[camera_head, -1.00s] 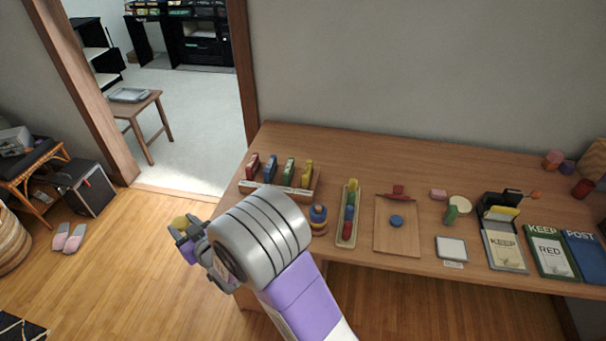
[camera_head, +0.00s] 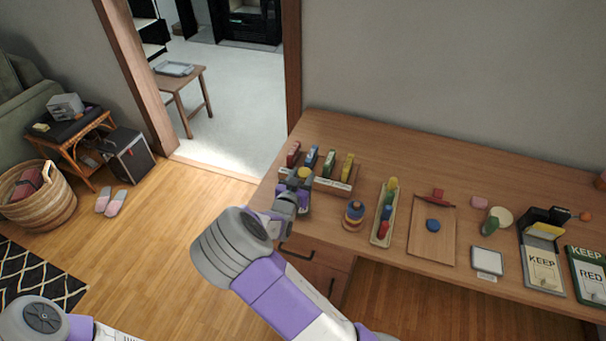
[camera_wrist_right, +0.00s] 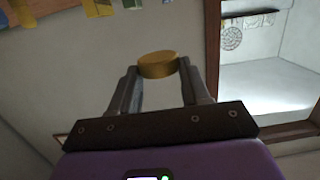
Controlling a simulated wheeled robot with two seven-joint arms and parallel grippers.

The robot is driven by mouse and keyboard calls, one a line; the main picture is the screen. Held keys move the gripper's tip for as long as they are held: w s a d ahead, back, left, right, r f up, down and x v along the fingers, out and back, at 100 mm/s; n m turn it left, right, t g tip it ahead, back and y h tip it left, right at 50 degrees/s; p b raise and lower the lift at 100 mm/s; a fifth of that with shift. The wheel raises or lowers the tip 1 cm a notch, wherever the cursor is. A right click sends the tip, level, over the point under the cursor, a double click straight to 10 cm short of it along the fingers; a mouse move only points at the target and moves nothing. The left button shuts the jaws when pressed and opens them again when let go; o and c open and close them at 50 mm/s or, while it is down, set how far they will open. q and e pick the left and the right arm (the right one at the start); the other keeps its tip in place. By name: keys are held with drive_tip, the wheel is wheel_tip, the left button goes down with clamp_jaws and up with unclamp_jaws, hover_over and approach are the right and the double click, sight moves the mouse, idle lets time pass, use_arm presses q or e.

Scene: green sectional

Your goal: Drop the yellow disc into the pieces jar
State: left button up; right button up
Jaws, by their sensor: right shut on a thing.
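The yellow disc (camera_head: 305,173) is held between the fingertips of my right gripper (camera_head: 297,186), in front of the left end of the wooden table and its block rack. In the right wrist view the disc (camera_wrist_right: 157,66) sits across the tips of both fingers (camera_wrist_right: 158,78). My right gripper is shut on it. I cannot pick out a pieces jar in these views. Of my left arm only a part shows at the bottom left of the head view; its gripper is out of frame.
The table (camera_head: 480,165) holds a block rack (camera_head: 335,186), a stacked ring toy (camera_head: 354,215), a narrow tray of colored pieces (camera_head: 373,230), a wooden board (camera_head: 440,250) and card boxes (camera_head: 541,265). A wicker basket (camera_head: 40,208) and slippers (camera_head: 110,202) are on the floor at left.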

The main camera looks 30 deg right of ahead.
drive_tip(key=shift+d+f, duration=0.15)
wheel_tip(320, 180, down, 6)
drive_tip(key=b, duration=0.5)
drive_tip(key=shift+r, duration=0.2)
drive_tip(key=o, duration=1.1)
drive_tip(key=p+v, duration=0.1)
drive_tip(key=v, duration=0.6)
drive_tip(key=shift+s+a+p, duration=0.2)
drive_tip(key=shift+a+p, duration=0.1)
drive_tip(key=shift+p, duration=0.1)
